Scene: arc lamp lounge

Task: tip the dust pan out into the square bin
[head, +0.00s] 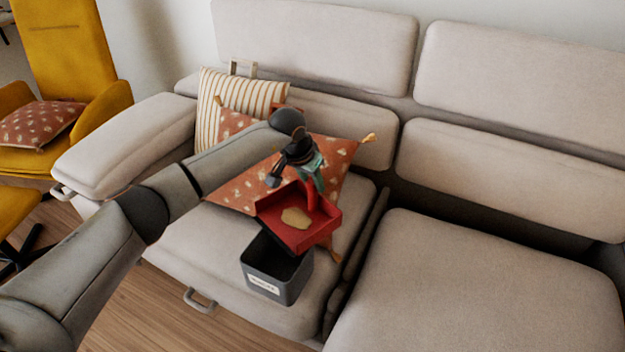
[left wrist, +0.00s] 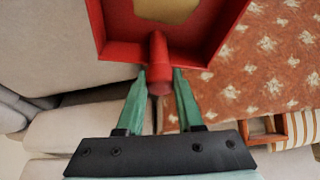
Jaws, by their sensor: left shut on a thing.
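The red dust pan (head: 315,234) is held above the sofa seat, with a tan patch of dust (head: 296,217) lying in it. My left gripper (head: 312,181) is shut on the dust pan's handle. In the left wrist view the green fingertips (left wrist: 161,82) close on both sides of the round red handle (left wrist: 157,62), and part of the dust (left wrist: 165,8) shows in the pan. The dark grey square bin (head: 270,277) with a white label stands on the seat, below the pan and a little left. The pan hides part of its opening. My right gripper is in neither view.
A rust patterned cushion (head: 240,192) and a striped cushion (head: 208,112) lean behind the pan on the beige sofa (head: 470,280). The right seat is clear. A yellow armchair (head: 65,50) stands at far left.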

